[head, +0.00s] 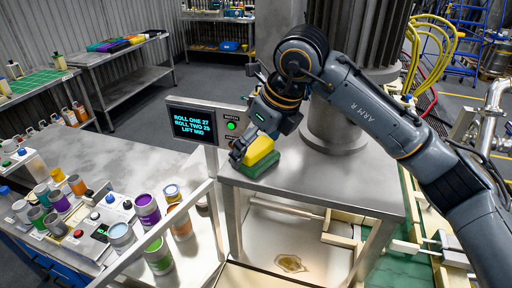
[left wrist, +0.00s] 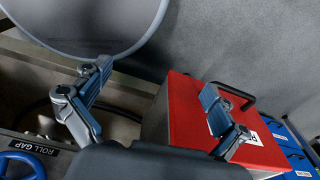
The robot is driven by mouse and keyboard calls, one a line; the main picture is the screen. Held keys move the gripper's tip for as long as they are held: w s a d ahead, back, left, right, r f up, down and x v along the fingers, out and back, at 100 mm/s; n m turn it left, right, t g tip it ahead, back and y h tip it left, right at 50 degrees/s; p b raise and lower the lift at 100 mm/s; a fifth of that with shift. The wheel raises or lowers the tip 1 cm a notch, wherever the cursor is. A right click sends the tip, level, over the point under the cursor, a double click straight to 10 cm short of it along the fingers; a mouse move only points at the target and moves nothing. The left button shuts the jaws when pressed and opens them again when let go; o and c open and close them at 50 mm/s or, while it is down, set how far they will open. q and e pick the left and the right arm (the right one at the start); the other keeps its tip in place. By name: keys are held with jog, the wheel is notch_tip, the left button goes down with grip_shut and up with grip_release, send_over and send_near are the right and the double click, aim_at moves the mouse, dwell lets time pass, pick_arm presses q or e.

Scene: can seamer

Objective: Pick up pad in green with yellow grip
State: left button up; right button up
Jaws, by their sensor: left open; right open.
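The green pad (head: 268,166) with its yellow grip (head: 260,149) rests on the metal table at the left front corner. My right gripper (head: 242,150) is open at the pad's left end, close beside the yellow grip. Whether its fingers touch the pad I cannot tell; the arm covers part of the space behind it. My left gripper (left wrist: 155,82) is open and empty in the left wrist view, and it is outside the head view.
A display post (head: 203,128) stands just left of the pad. A large metal column (head: 338,125) rises behind it. Paint cans (head: 147,210) crowd the left bench. In the left wrist view, a red box (left wrist: 188,112) is near the right finger and a blue handwheel (left wrist: 20,165) is at lower left.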

jog(key=shift+s+f, duration=0.1)
jog(key=c, duration=1.2)
